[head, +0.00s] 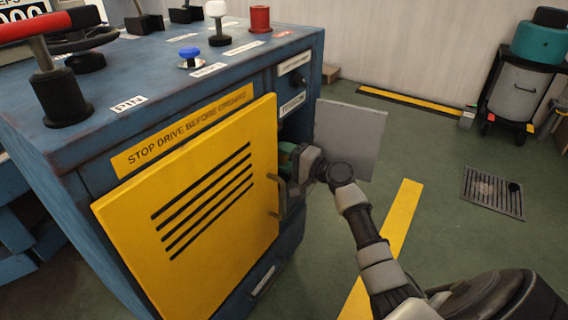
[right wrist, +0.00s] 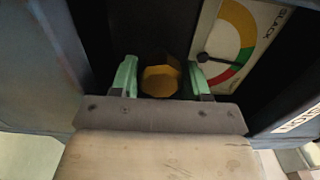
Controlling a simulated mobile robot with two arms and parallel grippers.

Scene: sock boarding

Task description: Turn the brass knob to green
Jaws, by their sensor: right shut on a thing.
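The brass knob (right wrist: 160,80), a faceted golden piece, shows in the right wrist view between the green fingers of my right gripper (right wrist: 160,78), which is shut on it. In the head view my right gripper (head: 289,158) reaches into the opening at the side of the blue machine (head: 85,155), behind the edge of the yellow door. The knob and gauge are hidden there. My left gripper is not in view.
The yellow slotted door (head: 200,200) with a handle is close to the left of my right gripper. A grey panel (head: 350,138) stands right behind my wrist. Levers and buttons, including a blue button (head: 190,53), are on top. Green floor is open to the right.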

